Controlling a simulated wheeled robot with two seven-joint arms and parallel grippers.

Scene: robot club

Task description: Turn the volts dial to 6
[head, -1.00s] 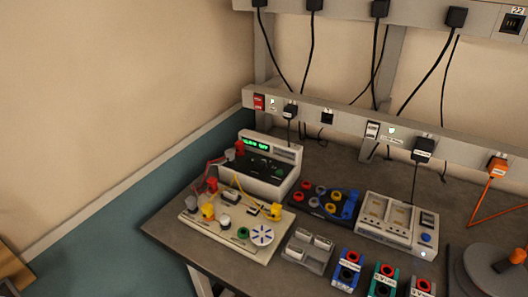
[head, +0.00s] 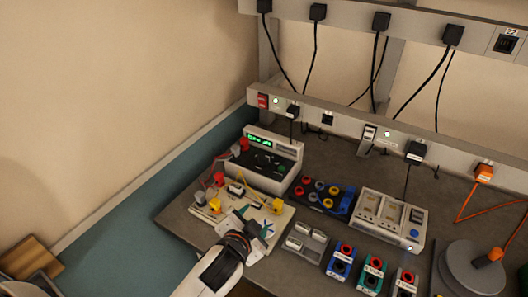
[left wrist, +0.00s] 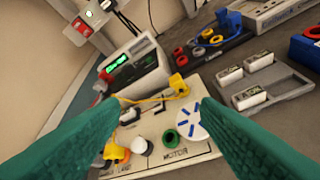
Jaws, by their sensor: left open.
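The bench power supply (head: 272,160) is a pale box with a green lit display and a dark sloped front, at the back left of the bench. In the left wrist view the power supply (left wrist: 137,66) is beyond the fingertips, its display seen at a slant. The volts dial is too small to make out on its front. My left gripper (head: 254,221) is open and empty above the front of the white circuit board, short of the power supply. In the left wrist view my left gripper (left wrist: 158,104) has its teal fingers wide apart. My right gripper is not in view.
The white circuit board (left wrist: 195,152) carries knobs, yellow clips and a blue-striped disc. A grey tray (head: 305,243), a dark panel of coloured sockets (head: 318,196) and a pale charger unit (head: 390,218) stand to the right. A socket rail (head: 345,127) runs behind.

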